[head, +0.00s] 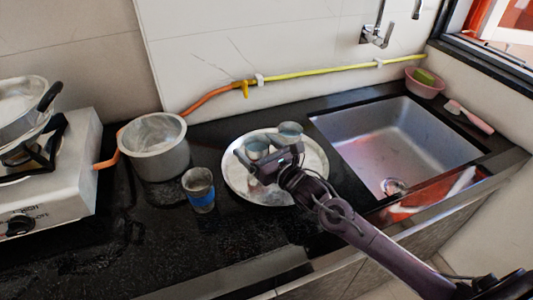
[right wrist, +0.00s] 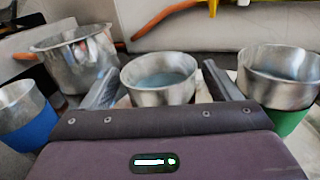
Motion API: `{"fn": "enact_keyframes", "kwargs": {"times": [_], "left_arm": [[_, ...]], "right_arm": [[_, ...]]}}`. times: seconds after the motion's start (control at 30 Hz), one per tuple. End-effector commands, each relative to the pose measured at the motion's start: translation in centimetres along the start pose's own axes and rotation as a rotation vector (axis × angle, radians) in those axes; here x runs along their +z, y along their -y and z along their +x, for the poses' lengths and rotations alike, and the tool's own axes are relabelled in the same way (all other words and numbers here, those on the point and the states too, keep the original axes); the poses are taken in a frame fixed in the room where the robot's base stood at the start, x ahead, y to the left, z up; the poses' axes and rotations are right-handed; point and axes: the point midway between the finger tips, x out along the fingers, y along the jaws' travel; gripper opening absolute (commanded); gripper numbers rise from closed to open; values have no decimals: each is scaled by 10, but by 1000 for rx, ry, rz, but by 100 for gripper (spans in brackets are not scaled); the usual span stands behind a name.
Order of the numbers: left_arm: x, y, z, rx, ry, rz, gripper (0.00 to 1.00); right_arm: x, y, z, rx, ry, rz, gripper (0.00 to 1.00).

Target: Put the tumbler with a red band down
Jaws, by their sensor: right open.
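A metal tumbler (head: 257,146) stands upright on the round steel plate (head: 233,186). It also shows between my fingers in the right wrist view (right wrist: 158,92); its lower part is hidden by my gripper, so no red band is visible. My right gripper (head: 268,157) is open, with one finger on each side of this tumbler. I cannot tell whether the fingers touch it. My left gripper is not in view.
Another tumbler (head: 290,132), green-banded in the right wrist view (right wrist: 280,80), stands close by on the plate. A blue-banded tumbler (head: 199,189) stands left on the black counter. A pot (head: 156,147), stove (head: 60,170) and sink (head: 395,145) surround. The front-left counter is clear.

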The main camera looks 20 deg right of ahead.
Motion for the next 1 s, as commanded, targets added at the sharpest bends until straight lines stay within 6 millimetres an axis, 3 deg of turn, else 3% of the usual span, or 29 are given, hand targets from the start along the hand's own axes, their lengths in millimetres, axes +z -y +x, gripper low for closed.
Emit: {"fn": "enact_keyframes", "kwargs": {"times": [0.27, 0.53, 0.73, 1.0], "left_arm": [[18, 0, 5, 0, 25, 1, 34], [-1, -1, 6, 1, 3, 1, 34], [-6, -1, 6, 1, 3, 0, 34], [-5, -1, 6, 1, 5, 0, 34]], "right_arm": [[-1, 0, -46, 1, -5, -2, 83], [0, -1, -95, 2, -6, 0, 83], [0, 1, -113, 0, -4, 1, 83], [2, 0, -119, 0, 0, 2, 83]]}}
